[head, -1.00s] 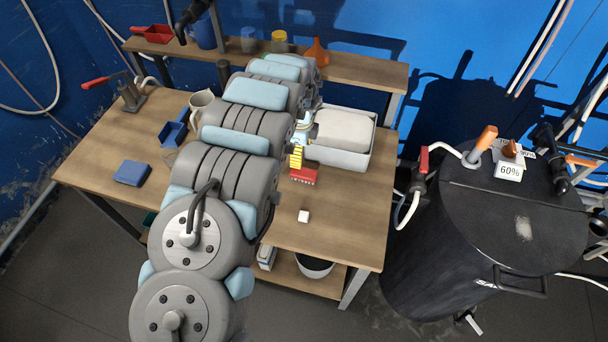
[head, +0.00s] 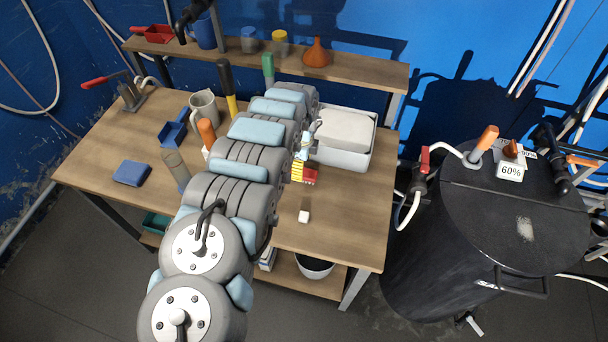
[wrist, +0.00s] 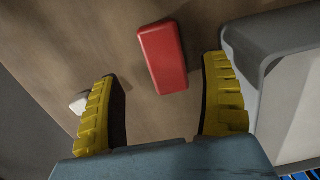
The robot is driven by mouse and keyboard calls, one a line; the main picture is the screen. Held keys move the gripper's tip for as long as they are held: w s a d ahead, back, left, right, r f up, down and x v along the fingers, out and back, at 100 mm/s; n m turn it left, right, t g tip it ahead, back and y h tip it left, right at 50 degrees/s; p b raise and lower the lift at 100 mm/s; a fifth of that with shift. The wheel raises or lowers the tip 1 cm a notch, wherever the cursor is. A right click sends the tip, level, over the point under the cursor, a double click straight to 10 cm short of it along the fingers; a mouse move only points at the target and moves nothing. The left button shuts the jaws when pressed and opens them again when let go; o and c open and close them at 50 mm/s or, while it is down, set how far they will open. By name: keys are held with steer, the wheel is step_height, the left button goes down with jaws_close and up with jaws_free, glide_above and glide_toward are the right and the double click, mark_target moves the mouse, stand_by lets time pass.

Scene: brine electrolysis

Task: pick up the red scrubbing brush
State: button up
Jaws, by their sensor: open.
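The red scrubbing brush (wrist: 162,57) lies on the wooden workbench. In the wrist view it shows as a red block, slightly tilted, ahead of and between the two yellow ribbed fingers of my gripper (wrist: 165,100). The fingers are spread wide with nothing between their pads, and the brush is apart from them. In the head view the red brush (head: 310,176) is partly hidden behind my gripper's yellow finger (head: 297,171), and my arm covers much of the gripper.
A grey bin (head: 342,158) with a pale load stands right beside the brush; its wall (wrist: 280,35) is close to my right finger. A small white cube (head: 304,217) lies nearer the front edge. A blue box (head: 132,173) and a jug (head: 204,106) stand left.

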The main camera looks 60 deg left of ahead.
mark_target(304, 172)
steer(key=shift+w+f+b, duration=0.15)
steer(key=shift+w+f, duration=0.05)
steer(key=shift+f, duration=0.5)
steer(key=shift+w+f+b, duration=0.15)
steer(key=shift+w+f, duration=0.05)
steer(key=shift+f, duration=1.35)
steer(key=shift+f+b, duration=0.25)
steer(key=shift+b, duration=0.05)
steer(key=shift+c, duration=0.4)
steer(key=c, duration=1.2)
